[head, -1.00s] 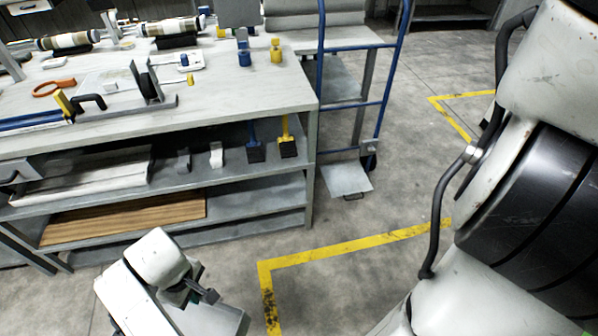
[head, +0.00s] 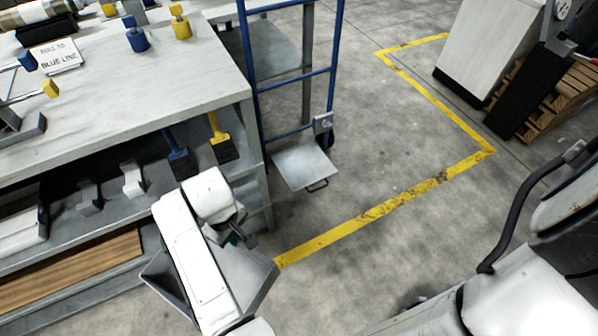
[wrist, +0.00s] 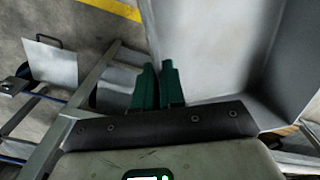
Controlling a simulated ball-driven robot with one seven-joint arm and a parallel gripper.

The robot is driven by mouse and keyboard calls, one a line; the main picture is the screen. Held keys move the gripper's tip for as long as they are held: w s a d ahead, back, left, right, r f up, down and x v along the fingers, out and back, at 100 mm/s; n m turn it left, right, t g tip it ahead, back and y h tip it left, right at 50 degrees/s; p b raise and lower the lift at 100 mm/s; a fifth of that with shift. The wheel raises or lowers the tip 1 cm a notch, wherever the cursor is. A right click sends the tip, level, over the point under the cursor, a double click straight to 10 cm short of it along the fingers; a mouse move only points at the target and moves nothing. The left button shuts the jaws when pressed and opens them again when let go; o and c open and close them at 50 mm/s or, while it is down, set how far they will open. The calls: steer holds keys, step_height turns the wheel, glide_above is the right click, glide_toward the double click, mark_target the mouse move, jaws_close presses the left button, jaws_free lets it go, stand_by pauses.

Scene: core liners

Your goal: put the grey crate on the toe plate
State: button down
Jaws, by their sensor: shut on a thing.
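The grey crate (head: 252,276) hangs under my arm at the lower middle of the head view, in front of the bench. In the wrist view the crate (wrist: 215,45) fills the upper right. My gripper (wrist: 158,85), with green fingers, is shut on the crate's near wall; in the head view my arm partly hides the crate and the grip. The toe plate (head: 303,166) is a bare grey plate low at the foot of a blue hand truck, beyond and right of the crate. It also shows in the wrist view (wrist: 52,62), apart from the crate.
The workbench (head: 222,95), with tools on its top and shelves, stands left, its end beside the hand truck (head: 290,80). A yellow floor line (head: 390,205) crosses open floor on the right. A pale cabinet (head: 490,45) and a wooden pallet (head: 550,100) stand at the upper right.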

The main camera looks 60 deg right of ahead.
step_height(320, 180, down, 19)
steer(key=b, duration=1.7)
steer(key=shift+w+f+b, duration=0.15)
steer(key=shift+b, duration=0.15)
